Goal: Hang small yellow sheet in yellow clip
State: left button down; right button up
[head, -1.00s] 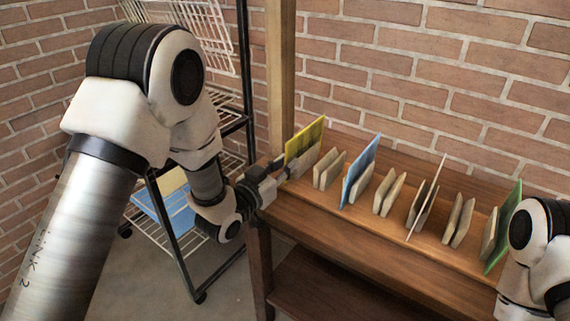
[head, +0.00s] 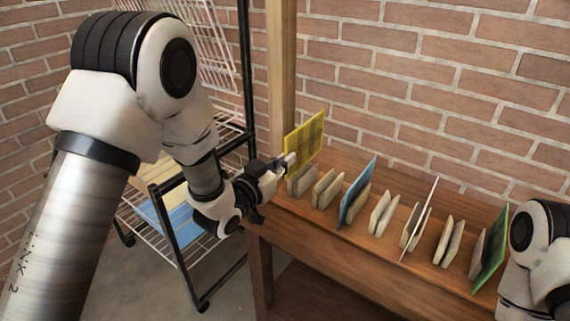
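A yellow sheet (head: 308,138) stands upright just above the leftmost pale clip (head: 302,182) in the row on the wooden bench. I cannot tell whether its lower edge is still between the clip's plates. My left gripper (head: 284,165) is at the sheet's lower left edge and appears shut on it; the fingertips are small. No clip looks clearly yellow; all look pale beige. My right arm shows at the right edge, and its gripper is out of the picture.
Along the bench (head: 345,250) stand several pale clips, a blue sheet (head: 358,190), a white sheet (head: 419,221) and a green sheet (head: 490,250). A wire rack (head: 192,250) at left holds a blue sheet (head: 183,222) and pale yellow sheets. A wooden post and brick wall stand behind.

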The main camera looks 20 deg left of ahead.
pick_arm(q)
jog(key=shift+w+f, duration=0.1)
jog(key=shift+f, duration=0.15)
jog(key=b+v, duration=0.1)
jog(key=v, duration=0.6)
dwell(0.3)
dwell(0.3)
